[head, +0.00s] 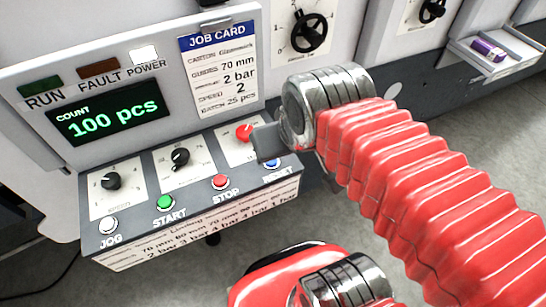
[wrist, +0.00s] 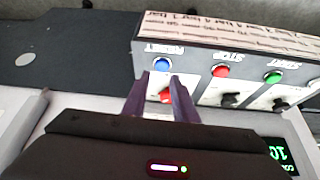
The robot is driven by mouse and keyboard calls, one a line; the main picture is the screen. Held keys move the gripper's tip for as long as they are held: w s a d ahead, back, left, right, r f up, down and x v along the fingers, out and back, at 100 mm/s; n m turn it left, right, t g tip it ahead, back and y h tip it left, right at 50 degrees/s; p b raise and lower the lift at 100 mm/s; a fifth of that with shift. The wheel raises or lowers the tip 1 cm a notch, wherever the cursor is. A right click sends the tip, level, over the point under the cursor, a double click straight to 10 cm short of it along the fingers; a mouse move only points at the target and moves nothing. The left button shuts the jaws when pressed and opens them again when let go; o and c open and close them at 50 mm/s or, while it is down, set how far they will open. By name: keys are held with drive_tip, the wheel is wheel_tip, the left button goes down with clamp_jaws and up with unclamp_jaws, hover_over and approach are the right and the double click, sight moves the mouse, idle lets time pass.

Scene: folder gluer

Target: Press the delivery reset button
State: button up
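The blue button (head: 272,164) labelled RESET is at the right end of the control panel's front row, partly covered by my gripper (head: 267,142) in the head view. In the wrist view, the blue button (wrist: 162,65) shows clearly, just beyond my fingertips (wrist: 160,76). My two fingers are apart, with a red knob (wrist: 166,96) visible in the gap between them. That red knob (head: 244,132) sits on the panel just left of my gripper in the head view. I cannot tell whether my fingers touch anything.
The red STOP button (head: 220,181), green START button (head: 165,202) and white JOG button (head: 108,225) line the front row. Black dials (head: 180,157) sit behind them. The display (head: 108,112) reads 100 pcs, and the POWER lamp (head: 143,54) is white. A purple item (head: 488,49) lies on a tray.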

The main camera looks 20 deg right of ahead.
clamp_jaws()
idle(1.1)
